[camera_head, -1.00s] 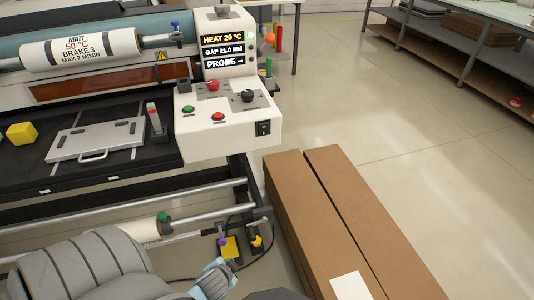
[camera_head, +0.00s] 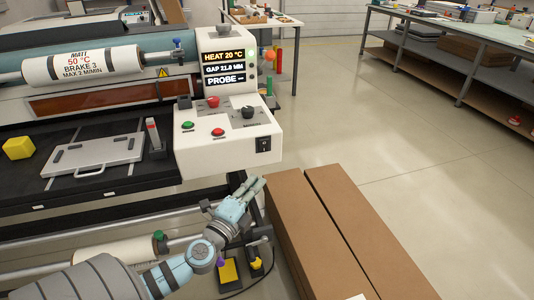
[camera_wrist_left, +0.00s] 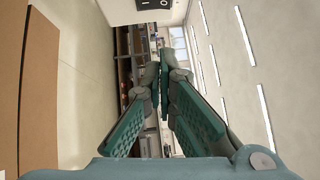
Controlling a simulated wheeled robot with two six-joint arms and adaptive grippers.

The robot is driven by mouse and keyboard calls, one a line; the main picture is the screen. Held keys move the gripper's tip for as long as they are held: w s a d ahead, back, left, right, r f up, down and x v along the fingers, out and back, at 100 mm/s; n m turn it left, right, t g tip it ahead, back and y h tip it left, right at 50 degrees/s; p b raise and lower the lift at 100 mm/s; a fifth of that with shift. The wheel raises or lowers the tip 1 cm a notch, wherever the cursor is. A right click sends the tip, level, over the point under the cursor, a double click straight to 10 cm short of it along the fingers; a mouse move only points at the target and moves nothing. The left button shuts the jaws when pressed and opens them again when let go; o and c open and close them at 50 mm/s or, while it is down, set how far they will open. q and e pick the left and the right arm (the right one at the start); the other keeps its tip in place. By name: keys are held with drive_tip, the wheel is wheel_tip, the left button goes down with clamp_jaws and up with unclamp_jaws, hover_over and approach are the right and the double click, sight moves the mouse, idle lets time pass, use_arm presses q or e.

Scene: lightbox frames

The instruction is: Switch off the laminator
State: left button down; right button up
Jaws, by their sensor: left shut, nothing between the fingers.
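The laminator's white control panel (camera_head: 228,148) stands at the middle of the head view. Its screen (camera_head: 224,68) reads HEAT 20 °C, with gap and probe lines. A black rocker switch (camera_head: 263,145) is on its front face at the right; its position is too small to tell. A green button (camera_head: 187,125) and a red button (camera_head: 218,132) are on the top. My left gripper (camera_head: 255,185) is shut and empty, below the switch and apart from it. In the wrist view its fingers (camera_wrist_left: 159,70) point ahead, and the switch (camera_wrist_left: 152,4) shows at the top edge.
Two long brown boxes (camera_head: 315,230) stand on the floor right of the panel, close to my gripper. Rollers and a lower bar (camera_head: 120,222) run under the laminator. A board (camera_head: 95,155) and a yellow block (camera_head: 18,148) lie on its bed. Floor beyond the boxes is clear.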

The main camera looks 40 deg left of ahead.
sight(267, 153)
use_arm(q)
drive_tip(key=w+a, duration=0.1)
drive_tip(key=w, duration=0.2)
drive_tip(key=w+a+r, duration=0.1)
drive_tip(key=w+a, duration=0.1)
drive_tip(key=w, duration=0.2)
drive_tip(key=w+a, duration=0.2)
drive_tip(key=w, duration=0.2)
drive_tip(key=shift+w+r+p, duration=0.15)
drive_tip(key=shift+w+p, duration=0.05)
drive_tip(key=shift+p, duration=0.15)
drive_tip(key=shift+d, duration=0.1)
